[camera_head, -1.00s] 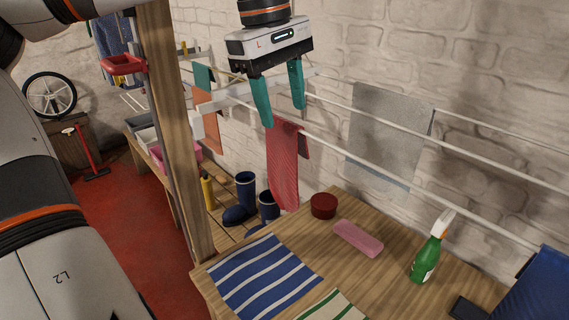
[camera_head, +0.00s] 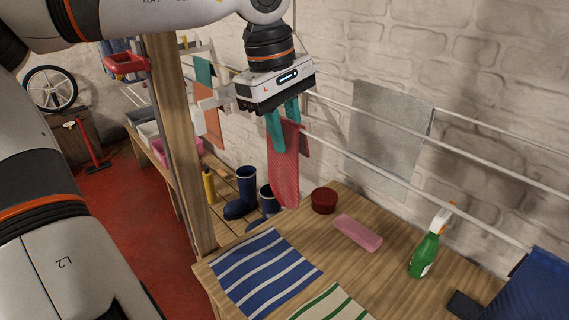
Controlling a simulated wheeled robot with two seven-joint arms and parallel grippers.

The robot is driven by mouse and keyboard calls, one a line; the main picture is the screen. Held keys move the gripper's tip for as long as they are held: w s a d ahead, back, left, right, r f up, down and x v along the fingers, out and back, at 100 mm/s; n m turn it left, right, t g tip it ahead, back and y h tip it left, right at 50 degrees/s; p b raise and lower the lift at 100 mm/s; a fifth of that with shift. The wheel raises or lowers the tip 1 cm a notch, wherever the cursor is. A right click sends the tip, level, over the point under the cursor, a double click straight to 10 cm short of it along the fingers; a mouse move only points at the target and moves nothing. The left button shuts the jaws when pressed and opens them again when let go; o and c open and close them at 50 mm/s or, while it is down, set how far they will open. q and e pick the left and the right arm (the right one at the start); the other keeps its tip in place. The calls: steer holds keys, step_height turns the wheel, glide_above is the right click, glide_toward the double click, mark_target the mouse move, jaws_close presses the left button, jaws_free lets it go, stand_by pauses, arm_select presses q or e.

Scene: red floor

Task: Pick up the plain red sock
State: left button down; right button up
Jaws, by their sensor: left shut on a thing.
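My left gripper (camera_head: 284,140), with green fingers, comes down from above. Its fingers are at the top of the red cloth and shut on it. A darker red piece (camera_head: 303,140) shows just behind its right side. My right gripper is not in view.
White rails run along the wall, with a grey cloth (camera_head: 388,130) on them. The wooden table (camera_head: 345,270) holds a striped blue cloth (camera_head: 265,272), a dark red pot (camera_head: 324,200), a pink block (camera_head: 357,233) and a green spray bottle (camera_head: 428,247). A wooden post (camera_head: 180,140) stands left.

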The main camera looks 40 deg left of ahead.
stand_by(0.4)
arm_select(q)
steer(key=r, duration=0.3)
steer(key=r+b, duration=0.1)
steer(key=r, duration=0.2)
steer(key=shift+s+r, duration=0.2)
steer(key=shift+r, duration=0.15)
steer(key=s+a+b, duration=0.4)
steer(key=s+a, duration=0.4)
steer(key=a, duration=0.3)
steer(key=shift+s+a, duration=0.15)
steer(key=shift+a, duration=0.1)
steer(key=shift+r, duration=0.15)
step_height(320, 180, up, 7)
steer(key=p, duration=0.7)
steer(key=shift+f, duration=0.2)
